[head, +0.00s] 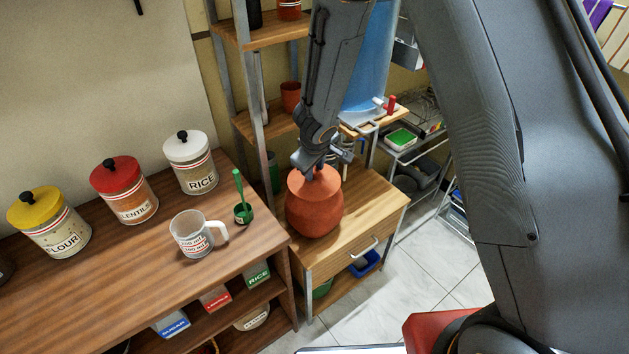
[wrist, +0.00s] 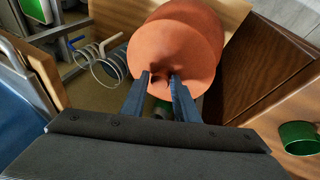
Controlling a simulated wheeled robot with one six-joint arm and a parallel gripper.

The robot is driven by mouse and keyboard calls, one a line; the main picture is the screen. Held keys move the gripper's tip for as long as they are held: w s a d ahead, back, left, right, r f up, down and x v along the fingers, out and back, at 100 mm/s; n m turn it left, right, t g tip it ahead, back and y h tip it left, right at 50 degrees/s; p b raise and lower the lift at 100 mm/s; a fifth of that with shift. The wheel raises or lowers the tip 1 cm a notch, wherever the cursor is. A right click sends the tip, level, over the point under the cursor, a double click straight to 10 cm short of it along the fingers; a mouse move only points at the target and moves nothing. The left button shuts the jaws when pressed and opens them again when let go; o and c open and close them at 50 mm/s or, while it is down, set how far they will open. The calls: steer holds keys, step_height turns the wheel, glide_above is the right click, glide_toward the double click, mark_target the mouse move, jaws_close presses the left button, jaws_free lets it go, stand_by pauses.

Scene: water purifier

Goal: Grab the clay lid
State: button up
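The clay pot (head: 315,214) is a round, orange-brown jar standing on the wooden cabinet right of the counter. Its clay lid (head: 300,186) sits on top, a flat disc with a small knob at its centre. My gripper (head: 314,173) points down at the lid from above and hides most of the knob. In the wrist view my gripper's two dark fingers (wrist: 160,76) are apart, with tips on either side of the knob, in front of the lid (wrist: 170,42). I cannot tell whether they press on it.
The brown counter (head: 110,290) at left holds several labelled jars, a clear measuring cup (head: 192,236) and a green cup with a spoon (head: 243,213). A wooden shelf rack (head: 265,122) stands close behind the pot. Tiled floor (head: 420,265) lies open to the right.

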steer(key=shift+w, duration=0.1)
jaws_close()
stand_by(0.3)
